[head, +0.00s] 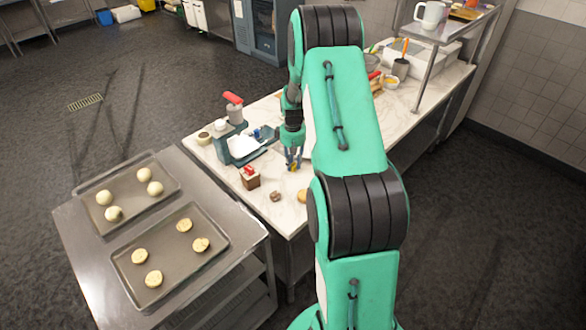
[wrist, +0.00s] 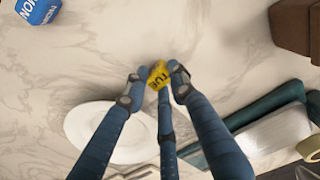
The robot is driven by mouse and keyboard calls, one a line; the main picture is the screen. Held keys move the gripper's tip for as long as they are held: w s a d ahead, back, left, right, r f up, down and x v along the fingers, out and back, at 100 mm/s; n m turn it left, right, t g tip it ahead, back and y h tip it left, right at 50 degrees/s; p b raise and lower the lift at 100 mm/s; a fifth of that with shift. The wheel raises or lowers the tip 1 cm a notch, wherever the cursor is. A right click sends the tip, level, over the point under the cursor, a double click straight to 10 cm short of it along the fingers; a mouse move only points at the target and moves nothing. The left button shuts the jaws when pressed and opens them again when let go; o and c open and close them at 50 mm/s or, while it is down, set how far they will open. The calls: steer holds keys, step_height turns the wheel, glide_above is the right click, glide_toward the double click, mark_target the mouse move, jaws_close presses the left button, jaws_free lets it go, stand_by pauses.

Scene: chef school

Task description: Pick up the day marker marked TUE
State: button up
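The day marker marked TUE (wrist: 158,76) is a small yellow block. In the wrist view it sits between the fingertips of my gripper (wrist: 157,78), and its lettering faces the camera. The left and right fingertips touch its sides, and the third finger comes up against it from below. My gripper is shut on it. In the head view my gripper (head: 292,163) points down over the marble counter, with a bit of yellow at its tips. I cannot tell whether the marker is clear of the counter. A blue marker reading MON (wrist: 38,10) lies at the top left of the wrist view.
A white plate (wrist: 88,125) lies beside the fingers. A green device with a red handle (head: 234,110) stands left of my gripper, and a brown box (head: 250,181) stands nearer. A steel table (head: 85,255) holds two trays of dough pieces.

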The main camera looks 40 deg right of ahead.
mark_target(293, 166)
steer(key=shift+c, duration=1)
steer(key=shift+r, duration=0.1)
steer(key=shift+r, duration=0.5)
steer(key=shift+s+a+r, duration=0.1)
steer(key=shift+r, duration=0.55)
steer(key=shift+s+a+r, duration=0.1)
steer(key=shift+r, duration=0.5)
steer(key=s+a, duration=0.3)
steer(key=s, duration=0.1)
steer(key=s+a+r, duration=0.1)
steer(key=s+a, duration=0.2)
steer(key=s, duration=0.1)
steer(key=s+a+p, duration=0.1)
steer(key=s+a, duration=0.2)
steer(key=s, duration=0.1)
steer(key=shift+s+r, duration=0.15)
steer(key=shift+s, duration=0.15)
